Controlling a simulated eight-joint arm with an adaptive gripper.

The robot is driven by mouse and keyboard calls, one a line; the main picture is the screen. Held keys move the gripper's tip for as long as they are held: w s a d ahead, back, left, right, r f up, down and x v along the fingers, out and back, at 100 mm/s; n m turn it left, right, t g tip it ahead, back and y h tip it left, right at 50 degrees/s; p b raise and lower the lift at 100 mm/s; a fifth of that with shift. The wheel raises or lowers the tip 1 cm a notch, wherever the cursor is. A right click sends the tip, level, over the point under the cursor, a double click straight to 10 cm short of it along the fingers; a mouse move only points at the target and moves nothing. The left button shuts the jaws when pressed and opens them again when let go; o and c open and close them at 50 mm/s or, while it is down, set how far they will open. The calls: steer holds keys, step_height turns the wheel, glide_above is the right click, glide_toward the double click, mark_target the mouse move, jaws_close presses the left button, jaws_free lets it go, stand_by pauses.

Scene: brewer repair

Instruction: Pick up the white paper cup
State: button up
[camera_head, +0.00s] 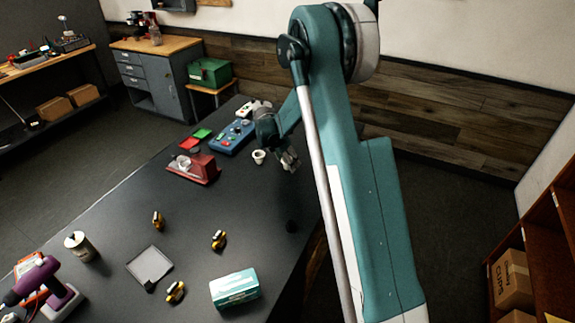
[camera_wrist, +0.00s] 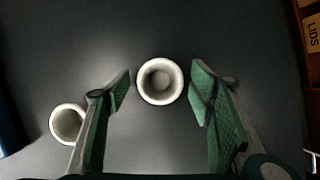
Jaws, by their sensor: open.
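A white paper cup (camera_wrist: 160,81) stands upright on the dark table in the wrist view, seen from above with its round mouth up. My gripper (camera_wrist: 161,88) is open, with one green-padded finger on each side of this cup and a gap on both sides. A second white cup (camera_wrist: 67,123) stands to the left, outside the left finger, which overlaps its edge. In the head view my gripper (camera_head: 289,161) is low over the table's far right part, and one white cup (camera_head: 259,156) shows just left of it. The other cup is not clearly visible there.
A red device (camera_head: 195,168) and a blue control box (camera_head: 232,137) sit left of the gripper. Nearer lie several yellow-black parts, a teal-white box (camera_head: 235,287), a can (camera_head: 80,246) and a purple tool (camera_head: 42,285). The table's right edge is near the gripper.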

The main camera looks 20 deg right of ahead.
steer(key=shift+w+d+f, duration=0.1)
steer(key=shift+d+f, duration=0.05)
steer(key=shift+f, duration=0.3)
steer(key=shift+c, duration=0.5)
steer(key=c, duration=0.7)
